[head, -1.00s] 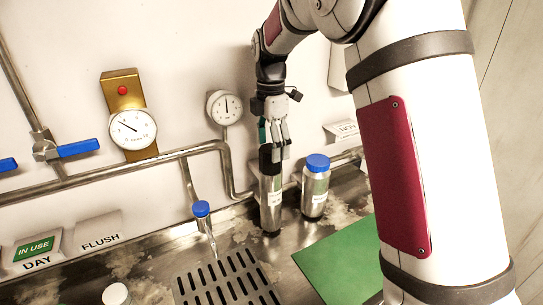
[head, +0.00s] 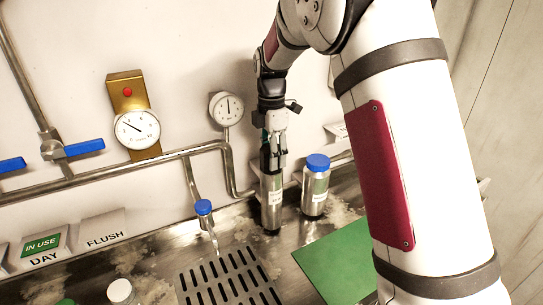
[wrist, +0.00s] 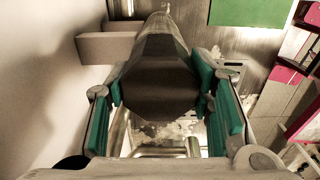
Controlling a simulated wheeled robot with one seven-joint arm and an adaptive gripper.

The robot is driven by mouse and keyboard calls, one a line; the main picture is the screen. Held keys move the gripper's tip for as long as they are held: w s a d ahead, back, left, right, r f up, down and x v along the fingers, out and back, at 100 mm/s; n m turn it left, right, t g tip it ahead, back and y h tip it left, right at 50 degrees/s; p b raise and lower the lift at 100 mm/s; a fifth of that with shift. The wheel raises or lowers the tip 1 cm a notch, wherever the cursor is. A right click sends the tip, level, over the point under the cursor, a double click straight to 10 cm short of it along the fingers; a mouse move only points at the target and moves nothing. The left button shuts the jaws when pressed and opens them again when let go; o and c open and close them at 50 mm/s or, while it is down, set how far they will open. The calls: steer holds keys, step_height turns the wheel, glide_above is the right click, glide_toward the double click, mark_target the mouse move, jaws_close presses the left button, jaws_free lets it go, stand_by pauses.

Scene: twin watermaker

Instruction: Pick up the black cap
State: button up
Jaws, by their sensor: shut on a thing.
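The black cap (wrist: 158,92) fills the middle of the wrist view, on top of a slim silver bottle (head: 271,205). The bottle stands upright on the metal counter by the wall pipe. My gripper (head: 274,160) comes down from above. Its green-padded fingers are closed on both sides of the cap, as the wrist view also shows. The cap sits on the bottle, with no gap that I can see.
A silver bottle with a blue cap (head: 316,185) stands close to the right. A small tap with a blue top (head: 204,208) and a slotted drain (head: 226,280) are to the left. A green mat (head: 338,262) lies in front. Pipes and gauges line the wall behind.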

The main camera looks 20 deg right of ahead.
step_height(320, 180, up, 9)
steer(key=shift+w+f+b, duration=0.15)
steer(key=shift+b, duration=0.95)
steer(key=shift+r, duration=0.7)
steer(key=shift+o, duration=1.3)
steer(key=shift+c, duration=1.3)
steer(key=shift+f, duration=0.1)
